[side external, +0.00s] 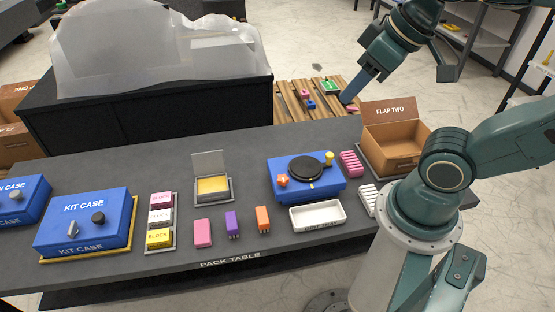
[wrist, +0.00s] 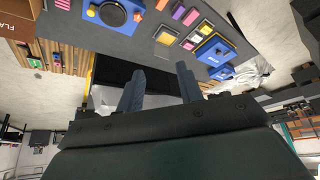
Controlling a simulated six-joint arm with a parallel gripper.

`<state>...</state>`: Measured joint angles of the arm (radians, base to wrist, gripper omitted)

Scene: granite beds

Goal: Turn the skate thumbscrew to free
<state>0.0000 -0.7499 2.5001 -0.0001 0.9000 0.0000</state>
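A blue unit (side external: 330,188) with a black round plate (side external: 306,167) on top stands on the pack table. It has an orange lobed knob (side external: 282,181) at its left and a yellow knob (side external: 329,157) at its back right. I cannot tell which of these, if any, is the skate thumbscrew. The unit also shows at the top of the wrist view (wrist: 90,13). My gripper (side external: 347,98) is raised behind the table, near the wooden pallet and clear of the unit. In the wrist view its two fingers (wrist: 158,80) are apart with nothing between them.
An open carton (side external: 392,163) marked FLAP TWO stands at the right. A white tray (side external: 318,216), small coloured blocks (side external: 203,233), an open yellow box (side external: 212,186) and a blue kit case (side external: 82,220) share the table. A sheet-covered black bench (side external: 160,115) stands behind.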

